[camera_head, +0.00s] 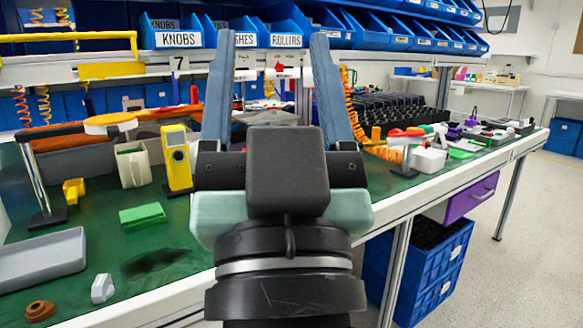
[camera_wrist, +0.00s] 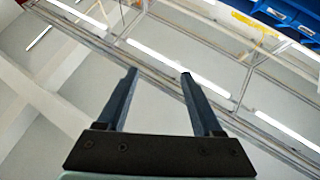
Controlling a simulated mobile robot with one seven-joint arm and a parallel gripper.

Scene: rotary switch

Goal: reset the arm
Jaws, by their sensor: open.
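My gripper (camera_head: 271,90) stands upright in the middle of the head view. Its two long blue-grey fingers are spread wide apart with nothing between them. In the wrist view, my gripper (camera_wrist: 159,75) also shows open and empty, pointing toward the ceiling lights. No rotary switch can be made out in either view; my gripper and wrist hide the middle of the bench.
A green-topped workbench (camera_head: 170,255) lies ahead. On it are a grey tray (camera_head: 42,262), a yellow device (camera_head: 177,158), a green block (camera_head: 142,216), and a white block (camera_head: 103,288). Blue bins (camera_head: 175,32) line the shelf above. Open floor (camera_head: 515,265) is at right.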

